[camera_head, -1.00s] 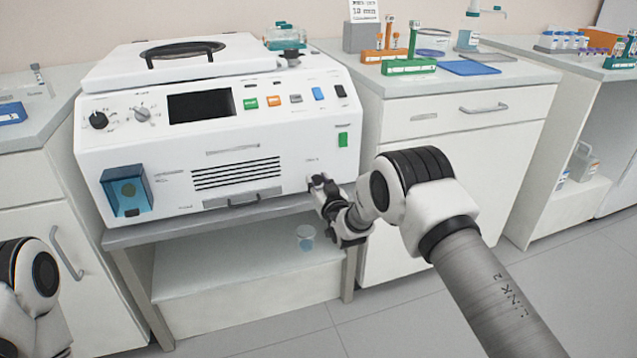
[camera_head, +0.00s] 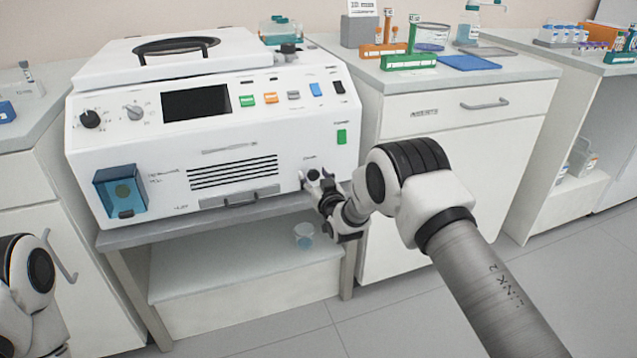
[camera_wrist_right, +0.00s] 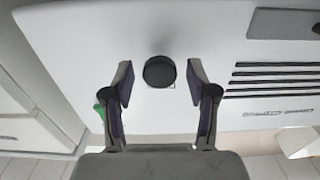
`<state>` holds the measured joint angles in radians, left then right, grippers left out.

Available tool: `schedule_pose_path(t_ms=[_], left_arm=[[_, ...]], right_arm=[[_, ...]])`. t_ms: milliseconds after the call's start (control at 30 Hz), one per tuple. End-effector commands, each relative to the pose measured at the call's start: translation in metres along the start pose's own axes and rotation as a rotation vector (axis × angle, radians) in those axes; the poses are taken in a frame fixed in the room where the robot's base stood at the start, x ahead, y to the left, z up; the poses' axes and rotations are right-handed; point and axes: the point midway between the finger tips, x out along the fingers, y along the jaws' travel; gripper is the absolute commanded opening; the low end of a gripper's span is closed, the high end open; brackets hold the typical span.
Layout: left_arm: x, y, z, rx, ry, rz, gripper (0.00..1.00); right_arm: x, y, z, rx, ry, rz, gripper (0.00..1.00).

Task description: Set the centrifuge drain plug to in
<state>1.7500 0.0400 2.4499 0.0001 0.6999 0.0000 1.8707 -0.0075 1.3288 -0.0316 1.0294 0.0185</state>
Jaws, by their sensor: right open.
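The white centrifuge (camera_head: 225,140) stands on a grey stand, its front panel facing me. In the right wrist view the drain plug (camera_wrist_right: 160,71) is a round black knob on the white front panel (camera_wrist_right: 190,30). My right gripper (camera_wrist_right: 160,75) is open, with one finger on each side of the plug and a gap to both. In the head view my right gripper (camera_head: 309,177) is at the lower right of the centrifuge front and hides most of the plug. My left arm shows at the lower left edge; its gripper is out of view.
A beaker (camera_head: 304,236) stands on the shelf under the centrifuge, below my right gripper. A blue clear box (camera_head: 121,192) sticks out at the front's lower left. A white cabinet (camera_head: 440,150) with tube racks on top stands to the right.

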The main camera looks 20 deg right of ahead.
Motion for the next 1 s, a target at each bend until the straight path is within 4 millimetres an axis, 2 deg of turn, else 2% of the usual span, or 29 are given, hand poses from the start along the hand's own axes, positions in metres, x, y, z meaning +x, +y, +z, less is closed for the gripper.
schedule_pose_path(t_ms=[167,400,500,667,1000], left_arm=[[0.000,0.000,0.000,0.000,0.000,0.000,0.40],[0.000,0.000,0.000,0.000,0.000,0.000,0.40],[0.000,0.000,0.000,0.000,0.000,0.000,0.40],[0.000,0.000,0.000,0.000,0.000,0.000,0.40],[0.000,0.000,0.000,0.000,0.000,0.000,0.40]], right_arm=[[-0.029,0.000,0.000,0.000,-0.003,0.000,0.58],[-0.091,0.000,0.000,0.001,-0.003,0.000,0.58],[-0.107,0.000,0.000,0.001,-0.001,0.000,0.58],[-0.117,0.000,-0.001,0.000,0.002,0.000,0.58],[-0.116,0.000,0.000,0.000,0.001,0.000,0.58]])
